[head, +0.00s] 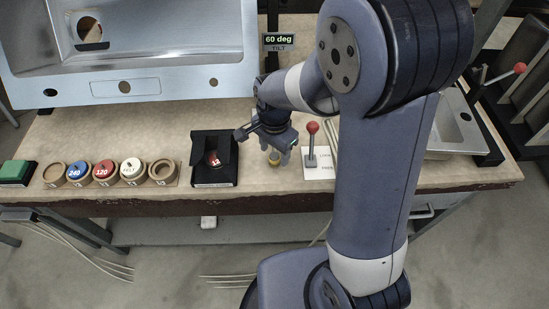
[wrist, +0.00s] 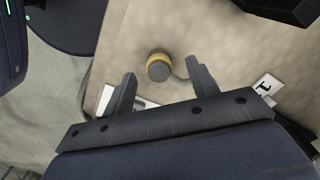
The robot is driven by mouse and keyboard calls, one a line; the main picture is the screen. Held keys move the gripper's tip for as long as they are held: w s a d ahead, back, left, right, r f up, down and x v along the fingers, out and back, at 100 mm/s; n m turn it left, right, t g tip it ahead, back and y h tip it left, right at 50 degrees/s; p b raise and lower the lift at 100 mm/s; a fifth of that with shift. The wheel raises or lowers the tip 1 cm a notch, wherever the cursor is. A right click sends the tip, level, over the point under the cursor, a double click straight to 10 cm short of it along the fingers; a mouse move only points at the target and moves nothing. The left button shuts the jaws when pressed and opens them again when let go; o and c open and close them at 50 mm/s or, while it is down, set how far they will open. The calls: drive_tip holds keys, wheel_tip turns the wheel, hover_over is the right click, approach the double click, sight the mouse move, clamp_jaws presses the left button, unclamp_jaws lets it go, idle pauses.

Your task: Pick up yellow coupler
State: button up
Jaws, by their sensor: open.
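The yellow coupler (wrist: 159,66) is a short round piece with a yellow band and a grey end face. In the wrist view it sits on the worktop, ahead of my gripper (wrist: 160,88) and roughly centred between the two fingertips. The fingers are apart and nothing is held between them. In the head view the coupler (head: 273,158) is a small yellow spot on the bench, just under my gripper (head: 277,152) and partly hidden by it.
A red-knobbed lever (head: 312,145) on a white plate stands close to the right of my gripper. A black box (head: 214,172) is to the left, beside a row of round discs in holders (head: 132,168). A metal sink (head: 130,45) is behind. The bench's front edge is near.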

sight(274, 155)
drive_tip(key=shift+s+f, duration=0.1)
drive_tip(key=shift+f, duration=1.45)
drive_tip(key=shift+c, duration=0.4)
drive_tip(key=c, duration=0.9)
